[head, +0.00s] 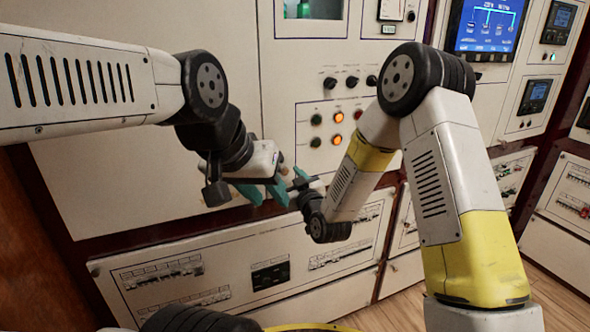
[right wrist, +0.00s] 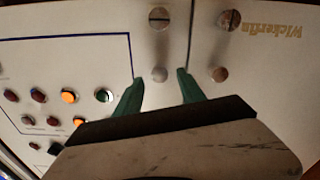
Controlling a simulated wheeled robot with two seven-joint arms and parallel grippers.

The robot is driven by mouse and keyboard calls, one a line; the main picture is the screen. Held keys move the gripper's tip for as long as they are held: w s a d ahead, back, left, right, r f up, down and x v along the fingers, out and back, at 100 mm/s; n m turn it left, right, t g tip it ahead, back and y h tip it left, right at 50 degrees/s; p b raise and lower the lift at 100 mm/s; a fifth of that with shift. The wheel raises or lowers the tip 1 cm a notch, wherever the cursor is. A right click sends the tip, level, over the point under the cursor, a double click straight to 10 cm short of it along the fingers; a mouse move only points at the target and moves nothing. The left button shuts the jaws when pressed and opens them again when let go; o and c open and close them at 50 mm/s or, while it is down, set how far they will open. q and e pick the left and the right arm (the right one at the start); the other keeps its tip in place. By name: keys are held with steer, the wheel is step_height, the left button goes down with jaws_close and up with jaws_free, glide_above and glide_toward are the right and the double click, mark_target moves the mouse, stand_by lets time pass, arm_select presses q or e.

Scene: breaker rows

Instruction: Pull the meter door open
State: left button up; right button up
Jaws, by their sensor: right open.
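My right gripper (head: 297,181) is up against the cream cabinet front in the head view. In the right wrist view its teal fingers (right wrist: 160,92) are apart, with a round metal knob (right wrist: 160,74) just beyond and between the tips; I cannot tell whether they touch it. A second knob (right wrist: 221,75) sits across a panel seam. Which panel is the meter door I cannot tell; the panels on both sides of the seam look closed. My left gripper (head: 264,194) is close beside the right one, in front of the large blank panel (head: 110,185); its jaw gap is unclear.
Lit buttons (head: 338,117) and black rotary knobs (head: 351,82) are right of the grippers. A blue screen (head: 487,27) is at upper right. A lower breaker panel (head: 165,282) juts out below. Wooden floor (head: 545,262) shows at lower right. My two arms crowd the middle.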

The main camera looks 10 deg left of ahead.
mark_target(285, 171)
steer(key=shift+x, duration=2.1)
jaws_close()
